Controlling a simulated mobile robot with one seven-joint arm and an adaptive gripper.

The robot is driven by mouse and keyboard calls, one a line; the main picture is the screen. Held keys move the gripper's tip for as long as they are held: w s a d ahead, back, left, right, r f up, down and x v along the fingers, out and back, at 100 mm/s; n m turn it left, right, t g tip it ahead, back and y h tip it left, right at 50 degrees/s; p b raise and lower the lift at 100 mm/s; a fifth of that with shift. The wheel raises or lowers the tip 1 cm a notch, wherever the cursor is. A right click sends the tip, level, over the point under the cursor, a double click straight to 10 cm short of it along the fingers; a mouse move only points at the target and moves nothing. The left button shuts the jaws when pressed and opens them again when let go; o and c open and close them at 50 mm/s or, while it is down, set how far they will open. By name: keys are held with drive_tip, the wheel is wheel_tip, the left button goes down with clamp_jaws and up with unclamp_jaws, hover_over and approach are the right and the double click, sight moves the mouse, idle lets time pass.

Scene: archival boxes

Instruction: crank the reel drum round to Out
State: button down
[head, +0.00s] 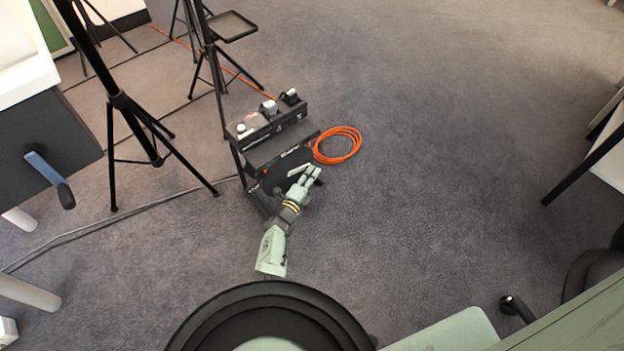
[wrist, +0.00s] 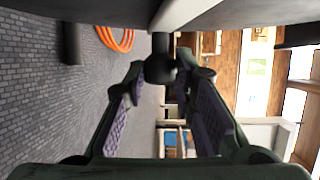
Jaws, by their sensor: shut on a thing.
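The reel drum's black housing (head: 272,152) stands low on the carpet in the head view, with small white lettering I cannot read. A pale crank arm (head: 299,169) shows on its near side; in the wrist view a pale bar (wrist: 186,12) crosses the top. A dark round knob (wrist: 160,67) hangs from it. My gripper (head: 312,174) is at the crank in the head view. In the wrist view its fingers (wrist: 168,82) are closed around the knob at their tips. The drum's position mark cannot be made out.
A coil of orange cable (head: 338,145) lies right of the housing. Black tripod stands (head: 150,140) and a dark floor cable (head: 110,222) are at left. A blue crank handle (head: 45,168) sits on a dark cabinet at far left.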

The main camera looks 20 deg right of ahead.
drive_tip(key=c, duration=1.3)
unclamp_jaws()
drive_tip(key=shift+c, duration=0.2)
drive_tip(key=shift+s+r+y+p, duration=0.1)
drive_tip(key=shift+r+y+p, duration=0.15)
drive_tip(key=shift+p, duration=0.7)
